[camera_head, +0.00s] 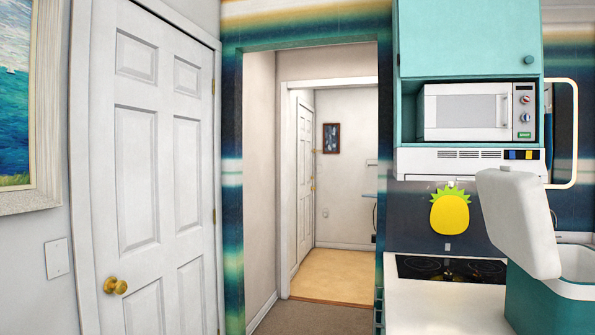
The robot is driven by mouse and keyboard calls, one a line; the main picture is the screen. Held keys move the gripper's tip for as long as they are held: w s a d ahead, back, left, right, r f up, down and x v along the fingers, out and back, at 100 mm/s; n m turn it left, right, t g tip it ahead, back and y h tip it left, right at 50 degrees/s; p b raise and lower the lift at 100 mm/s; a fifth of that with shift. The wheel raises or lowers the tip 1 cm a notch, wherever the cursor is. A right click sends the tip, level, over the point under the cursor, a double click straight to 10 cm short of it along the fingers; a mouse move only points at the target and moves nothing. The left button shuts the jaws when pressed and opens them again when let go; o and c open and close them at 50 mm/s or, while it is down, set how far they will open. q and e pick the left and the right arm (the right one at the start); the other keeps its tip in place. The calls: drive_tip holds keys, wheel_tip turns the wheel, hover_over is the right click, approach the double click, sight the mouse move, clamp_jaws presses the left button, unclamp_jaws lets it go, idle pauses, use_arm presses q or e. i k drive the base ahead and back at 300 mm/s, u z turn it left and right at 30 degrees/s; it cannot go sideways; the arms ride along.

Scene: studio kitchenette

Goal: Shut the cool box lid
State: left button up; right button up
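The cool box (540,301) stands on the white counter at the lower right, cut off by the right and bottom picture edges. It has a teal body and a white rim. Its white lid (518,222) is open and stands up, tilted, on the left side of the box. Part of the pale inside shows to the right of the lid. Neither of my grippers is in view.
The white counter (435,308) is clear left of the box, with a dark cooktop (420,267) behind. A microwave (468,112) sits in a teal cabinet above. A yellow pineapple-shaped item (450,212) hangs on the wall. A doorway stands open centre; a white door (150,170) is shut at left.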

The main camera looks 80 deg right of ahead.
sight(517, 217)
drive_tip(key=z, duration=1.8)
drive_tip(key=i, duration=1.85)
drive_tip(key=z, duration=0.25)
